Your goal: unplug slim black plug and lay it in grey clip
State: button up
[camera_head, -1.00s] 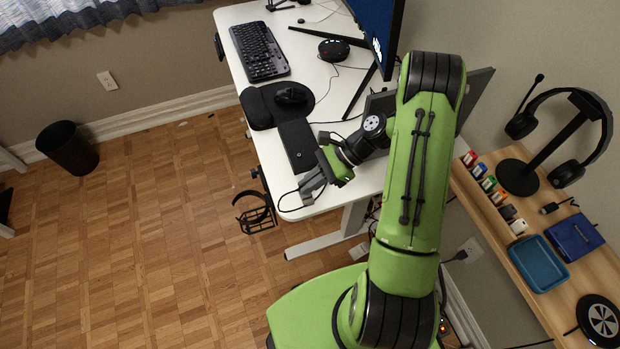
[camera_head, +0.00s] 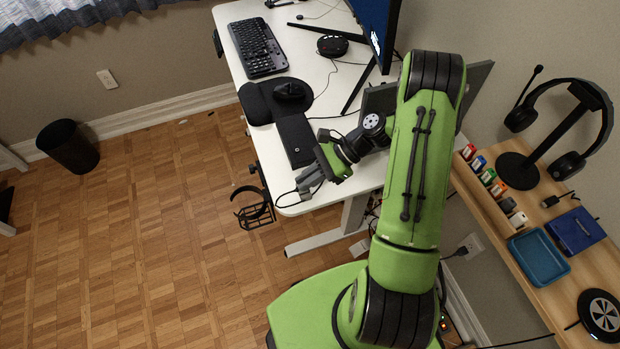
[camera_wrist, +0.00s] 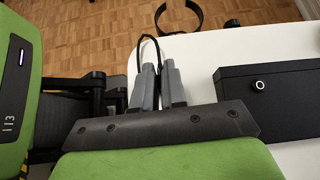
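My gripper (camera_head: 307,184) is over the near end of the white desk, beside the black box. In the wrist view its two grey fingers (camera_wrist: 158,72) are close together with a narrow gap. A thin black cable (camera_wrist: 141,42) comes out from between the fingertips and loops to the left; in the head view this loop (camera_head: 277,198) lies around the desk's near corner. The fingers appear shut on the slim black plug at the cable's end, but its body is mostly hidden between them. I cannot make out the grey clip in either view.
The black box (camera_head: 297,140) lies close to my gripper on the white desk (camera_head: 318,86). A black cup holder (camera_head: 255,211) hangs off the desk's edge. A wall socket (camera_head: 473,244) with another black plug is low at right. The wooden shelf (camera_head: 493,222) holds small items.

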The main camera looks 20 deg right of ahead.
jog(key=shift+s+d+f, duration=0.1)
jog(key=shift+s+f, duration=0.1)
jog(key=shift+f, duration=0.3)
jog(key=shift+s+d+f, duration=0.1)
jog(key=shift+s+f, duration=0.05)
jog(key=shift+f, duration=0.3)
jog(key=shift+o, duration=0.2)
notch_tip(320, 180, up, 12)
jog(key=p, duration=0.4)
jog(key=shift+w+a, duration=0.2)
jog(key=shift+w, duration=0.1)
jog(key=s+a+r+n+t+h+p, duration=0.1)
jog(key=s+r+n+h, duration=0.25)
jog(key=r, duration=0.25)
jog(key=s+a+r+n+t+h+p, duration=0.1)
jog(key=s+r+n+h+p, duration=0.15)
jog(key=r+n, duration=0.3)
jog(key=s+r+n+t+h+p, duration=0.1)
jog(key=s+r+n+h, duration=0.25)
jog(key=r, duration=0.35)
jog(key=s+d+r+n+t+h, duration=0.1)
jog(key=s+d+r+n+t, duration=0.1)
jog(key=s+r+n, duration=0.2)
jog(key=s+n, duration=0.1)
jog(key=s, duration=0.2)
jog(key=shift+s+p, duration=0.35)
jog(key=shift+s, duration=0.05)
